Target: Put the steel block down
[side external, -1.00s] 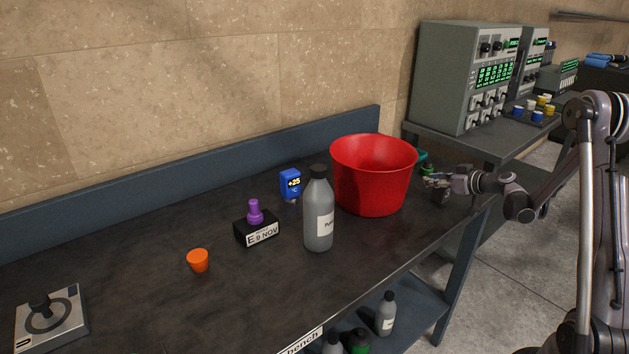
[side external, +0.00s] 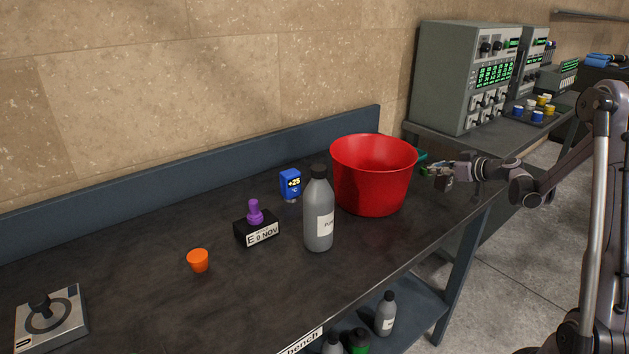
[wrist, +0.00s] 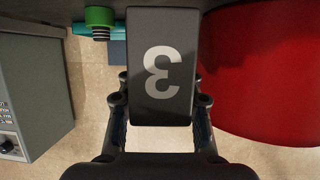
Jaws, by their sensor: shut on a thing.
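The steel block (wrist: 160,65) is dark grey with a pale "3" on its face, seen upside down or mirrored in the wrist view. My gripper (wrist: 161,103) is shut on it, with one finger on each side. In the side view my gripper (side external: 438,172) is small, at the right end of the bench just right of the red bucket. The block there is small and partly covered by the fingers. I cannot tell how far its underside is from the bench top.
The red bucket (side external: 372,180) stands close left of my gripper; a teal and green item (side external: 424,158) is partly hidden behind.

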